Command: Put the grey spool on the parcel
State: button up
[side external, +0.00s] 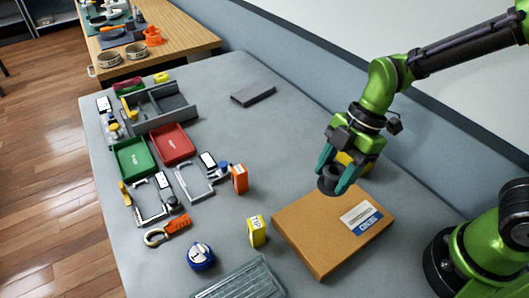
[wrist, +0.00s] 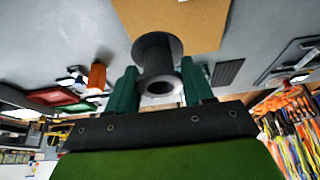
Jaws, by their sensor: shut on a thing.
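The grey spool (side external: 329,180) is held between the two teal fingers of my gripper (side external: 338,170) in the side view. In the wrist view the spool (wrist: 157,58) sits between the fingertips of my gripper (wrist: 160,88), its round hollow end facing the camera. The parcel (side external: 312,238) is a flat brown cardboard box with a white and blue label, lying on the grey table. The spool appears above the parcel's far left part in the side view; the gap between them is hard to judge. The parcel also shows in the wrist view (wrist: 205,22), beyond the spool.
A yellow box (side external: 256,231) and an orange box (side external: 239,179) stand left of the parcel. Green and red trays (side external: 172,144) lie farther left. A dark flat block (side external: 253,94) lies at the back.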

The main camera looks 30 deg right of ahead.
notch_tip(320, 180, down, 8)
jog(key=shift+r, duration=0.1)
dwell(0.4)
jog(key=o, duration=1)
jog(key=shift+s+d+r+m+t+h, duration=0.55)
jog(key=shift+d+r+m+t, duration=1.05)
jog(key=shift+r+m, duration=1.9)
jog(key=shift+s+d+r+m+t+h, duration=0.3)
jog(key=shift+s+d+r+m+t, duration=0.5)
jog(key=shift+d+r+m, duration=2.15)
jog(key=shift+s+d+r+m+t+h, duration=0.55)
jog(key=shift+d+r+m+t, duration=0.75)
jog(key=shift+r+m, duration=2.8)
